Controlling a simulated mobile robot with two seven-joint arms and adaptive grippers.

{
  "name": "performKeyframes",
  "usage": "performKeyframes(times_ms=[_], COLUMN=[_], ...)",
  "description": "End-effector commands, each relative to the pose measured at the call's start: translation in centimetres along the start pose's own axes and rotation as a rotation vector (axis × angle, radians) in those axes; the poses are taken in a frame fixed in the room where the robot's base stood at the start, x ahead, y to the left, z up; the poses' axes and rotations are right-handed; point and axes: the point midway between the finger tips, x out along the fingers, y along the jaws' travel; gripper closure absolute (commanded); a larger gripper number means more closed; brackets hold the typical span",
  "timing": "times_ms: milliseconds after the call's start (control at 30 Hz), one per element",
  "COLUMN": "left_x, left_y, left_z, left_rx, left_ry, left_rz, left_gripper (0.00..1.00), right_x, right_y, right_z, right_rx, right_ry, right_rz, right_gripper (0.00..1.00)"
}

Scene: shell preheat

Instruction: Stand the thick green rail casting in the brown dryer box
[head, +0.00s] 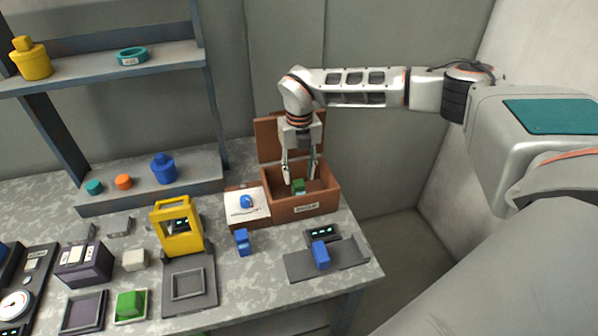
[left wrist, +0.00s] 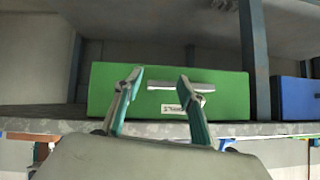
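The brown dryer box (head: 305,206) stands at the table's back right, its lid raised behind it. A small green casting (head: 298,186) is inside it, upright as far as I can tell; its lower part is hidden by the front wall. My right gripper (head: 301,174) reaches down into the box from above. Its fingers are spread, one on each side above the casting, with a gap to it. My left gripper (left wrist: 160,80) shows in the left wrist view, open and empty, in front of a green drawer-like box (left wrist: 225,95) with a pale handle and label.
A white pad with a blue knob (head: 246,202) sits left of the box. Blue blocks (head: 242,242) (head: 320,255), a yellow frame device (head: 178,228) and a green block in a tray (head: 131,305) stand in front and left. Shelves (head: 150,185) rise at the back left.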

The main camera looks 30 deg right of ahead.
Motion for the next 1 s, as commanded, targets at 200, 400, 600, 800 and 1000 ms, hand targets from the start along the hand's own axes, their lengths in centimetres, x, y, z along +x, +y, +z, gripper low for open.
performKeyframes(times_ms=[200, 400, 600, 800, 1000], left_x=[-0.2, 0.3, 0.4, 0.5, 0.5], left_y=[0.0, 0.3, 0.7, 0.8, 0.9], left_z=[-0.1, 0.3, -0.5, -1.1, -1.1], left_rx=[-0.004, -0.011, -0.011, -0.001, 0.001], left_ry=[-0.005, -0.001, 0.018, 0.033, 0.033], left_rz=[-0.002, 0.000, 0.005, 0.013, 0.015], left_gripper=[0.60, 0.60, 0.60, 0.60, 0.60], right_x=[-1.8, -5.7, -9.9, -12.4, -13.2], right_y=[0.0, 0.0, 0.0, 0.0, 0.0], right_z=[0.1, 0.1, 0.1, 0.1, 0.0], right_rx=[0.000, 0.001, 0.001, 0.001, 0.001], right_ry=[-0.004, -0.005, -0.004, -0.002, 0.000], right_rz=[0.001, 0.002, 0.001, 0.000, 0.000], right_gripper=[0.61, 0.61, 0.61, 0.61, 0.61])
